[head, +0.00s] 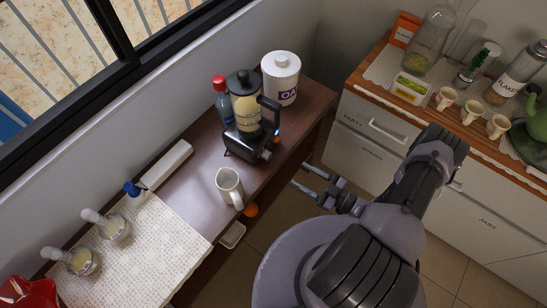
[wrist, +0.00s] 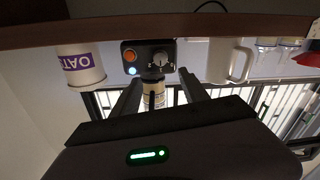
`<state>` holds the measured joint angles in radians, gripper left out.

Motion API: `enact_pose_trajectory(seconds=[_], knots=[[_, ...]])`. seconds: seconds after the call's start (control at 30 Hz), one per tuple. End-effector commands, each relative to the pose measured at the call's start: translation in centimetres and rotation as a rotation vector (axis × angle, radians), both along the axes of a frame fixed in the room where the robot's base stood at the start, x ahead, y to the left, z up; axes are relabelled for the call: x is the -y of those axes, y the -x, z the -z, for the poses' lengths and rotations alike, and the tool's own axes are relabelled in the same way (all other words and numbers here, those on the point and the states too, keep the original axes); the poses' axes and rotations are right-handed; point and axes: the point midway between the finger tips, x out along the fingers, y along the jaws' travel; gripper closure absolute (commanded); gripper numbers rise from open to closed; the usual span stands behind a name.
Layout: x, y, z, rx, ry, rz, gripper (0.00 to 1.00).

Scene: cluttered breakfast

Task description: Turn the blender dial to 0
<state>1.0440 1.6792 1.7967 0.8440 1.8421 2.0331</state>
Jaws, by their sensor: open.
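The blender (head: 244,143) stands on the brown side table, with a black base, a clear jar holding pale contents and a black handle. Its dial (head: 267,154) is on the side of the base facing my arm. In the wrist view, which is upside down, the silver dial (wrist: 159,59) sits beside an orange button (wrist: 129,55) and a small lit light. The dial's setting is too small to read. My gripper (head: 300,175) is open and empty, apart from the blender, to its right in the head view. In the wrist view my gripper's fingers (wrist: 160,75) appear on either side of the dial.
A white pitcher (head: 229,187) stands close in front of the blender. A white OATS canister (head: 281,80) and a red-capped bottle (head: 221,98) stand behind it. A counter with cups (head: 471,112) is at the right. Open floor lies between the two.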

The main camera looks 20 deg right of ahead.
Motion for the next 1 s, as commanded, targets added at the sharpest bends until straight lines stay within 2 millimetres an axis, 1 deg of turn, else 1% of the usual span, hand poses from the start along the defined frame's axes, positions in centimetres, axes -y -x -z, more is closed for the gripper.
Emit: enact_pose_trajectory(seconds=[0.03, 0.2, 0.3, 0.4, 0.53, 0.8, 0.87, 0.9, 0.97, 1.0], knots=[[-1.2, -1.1, 0.1, -0.001, 0.000, -0.010, 0.48], [-4.5, -5.0, 0.1, 0.000, 0.002, -0.012, 0.48], [-6.0, -6.9, 0.1, 0.001, 0.003, -0.009, 0.48], [-6.9, -8.2, 0.1, 0.001, 0.003, -0.007, 0.48], [-7.6, -9.0, 0.0, 0.001, 0.003, -0.005, 0.48], [-7.7, -9.2, 0.0, 0.001, 0.003, -0.004, 0.48], [-7.6, -9.2, 0.0, 0.001, 0.003, -0.004, 0.58], [-7.6, -9.2, 0.0, 0.001, 0.003, -0.004, 0.66], [-7.6, -9.2, 0.0, 0.001, 0.003, -0.004, 0.77], [-7.7, -9.2, 0.0, 0.001, 0.003, -0.004, 0.85]])
